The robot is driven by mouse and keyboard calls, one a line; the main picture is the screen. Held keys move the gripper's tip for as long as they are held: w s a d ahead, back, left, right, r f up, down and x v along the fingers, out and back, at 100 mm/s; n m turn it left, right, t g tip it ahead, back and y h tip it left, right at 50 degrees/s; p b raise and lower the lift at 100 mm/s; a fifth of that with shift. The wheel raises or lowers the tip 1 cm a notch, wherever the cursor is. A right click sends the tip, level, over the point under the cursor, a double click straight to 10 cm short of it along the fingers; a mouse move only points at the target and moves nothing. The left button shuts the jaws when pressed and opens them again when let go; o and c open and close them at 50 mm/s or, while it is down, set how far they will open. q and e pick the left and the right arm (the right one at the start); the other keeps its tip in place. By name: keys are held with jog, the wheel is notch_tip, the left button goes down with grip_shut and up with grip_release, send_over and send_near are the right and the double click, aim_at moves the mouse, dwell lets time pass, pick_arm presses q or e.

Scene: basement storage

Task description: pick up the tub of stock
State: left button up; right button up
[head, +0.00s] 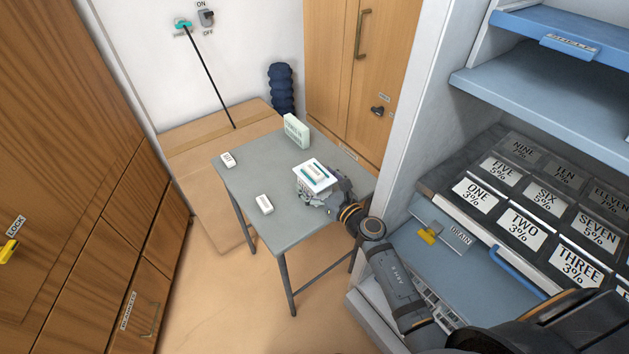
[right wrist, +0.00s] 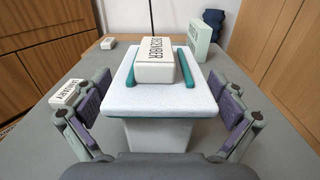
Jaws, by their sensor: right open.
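A pale tub (right wrist: 160,135) with a wide white, teal-edged lid (right wrist: 120,95) stands on the grey table; the lidded top also shows in the head view (head: 301,181). I take it for the tub of stock, though no label on it is readable. A white block (right wrist: 155,72) with dark lettering lies on the lid between two teal bars. My right gripper (head: 322,203) is at the tub's near side. In the right wrist view its open fingers (right wrist: 160,118) stand either side of the tub, with gaps visible. My left gripper is not in view.
The grey table (head: 245,185) also holds two small white labelled blocks (head: 264,204) (head: 228,160) and a pale green box (head: 296,132). A blue-grey shelf unit (head: 545,80) with labelled compartments stands right, beside my arm. Wooden cabinets stand left and behind.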

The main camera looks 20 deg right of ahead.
jog(key=shift+w+a, duration=0.1)
jog(key=shift+w, duration=0.15)
jog(key=shift+s, duration=0.1)
jog(key=c, duration=1.6)
jog(key=shift+r, duration=0.1)
jog(key=shift+c, duration=0.3)
